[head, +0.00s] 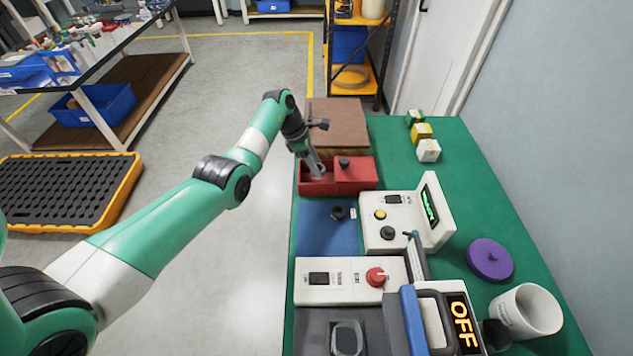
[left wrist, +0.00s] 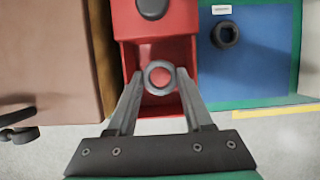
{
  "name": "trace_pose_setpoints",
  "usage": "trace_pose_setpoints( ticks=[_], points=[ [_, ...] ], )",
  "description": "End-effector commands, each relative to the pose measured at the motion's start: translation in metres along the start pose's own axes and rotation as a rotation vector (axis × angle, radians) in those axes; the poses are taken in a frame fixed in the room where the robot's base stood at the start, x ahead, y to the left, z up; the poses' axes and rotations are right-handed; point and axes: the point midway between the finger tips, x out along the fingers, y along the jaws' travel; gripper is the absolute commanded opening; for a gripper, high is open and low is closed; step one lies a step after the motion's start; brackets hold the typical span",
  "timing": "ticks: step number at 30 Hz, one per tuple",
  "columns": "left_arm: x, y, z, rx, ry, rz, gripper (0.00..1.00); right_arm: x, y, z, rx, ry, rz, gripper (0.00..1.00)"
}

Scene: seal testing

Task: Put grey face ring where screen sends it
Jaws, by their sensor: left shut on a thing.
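My left gripper (head: 318,172) is shut on a grey face ring (left wrist: 149,77). In the left wrist view the ring sits between the two fingertips, over the open compartment of a red box (left wrist: 190,55); the red floor shows through its hole. I cannot tell if the ring touches the floor. The red box (head: 356,184) also shows in the head view, with a dark knob (head: 344,162) on its closed part. A white tester (head: 400,234) carries a screen (head: 430,205) with green lettering too small to read. My right gripper is not in view.
A blue mat (head: 318,236) beside the red box holds a dark ring-like part (head: 338,212) and a small label. A brown block (head: 337,118) stands behind the box. A white control box (head: 340,291), purple lid (head: 490,259) and white mug (head: 535,310) occupy the near bench.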

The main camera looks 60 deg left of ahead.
Motion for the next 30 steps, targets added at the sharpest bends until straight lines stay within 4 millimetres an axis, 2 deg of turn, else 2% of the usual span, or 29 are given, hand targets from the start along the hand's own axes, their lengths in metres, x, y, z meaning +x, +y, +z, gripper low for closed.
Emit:
trace_pose_setpoints(
  ticks=[1, 7, 13, 24, 25, 27, 30],
  points=[
    [0.010, 0.000, -0.004, 0.001, 0.000, -0.001, 0.00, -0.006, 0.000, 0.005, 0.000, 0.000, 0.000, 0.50],
    [0.016, 0.000, -0.006, 0.001, 0.000, 0.001, 0.00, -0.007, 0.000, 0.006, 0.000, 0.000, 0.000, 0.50],
    [0.046, 0.000, -0.019, 0.000, 0.000, -0.001, 0.00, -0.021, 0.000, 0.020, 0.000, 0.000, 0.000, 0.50],
    [0.050, 0.000, -0.020, 0.001, 0.000, 0.001, 0.00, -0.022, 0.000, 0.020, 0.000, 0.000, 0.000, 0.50],
    [0.049, 0.000, -0.020, 0.001, 0.000, 0.001, 0.55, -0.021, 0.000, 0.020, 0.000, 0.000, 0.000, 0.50],
    [0.049, 0.000, -0.020, 0.001, 0.000, 0.001, 0.64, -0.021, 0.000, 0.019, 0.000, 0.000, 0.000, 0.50],
    [0.049, 0.000, -0.020, 0.001, 0.000, 0.001, 0.64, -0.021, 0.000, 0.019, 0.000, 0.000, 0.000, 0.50]
  ],
)
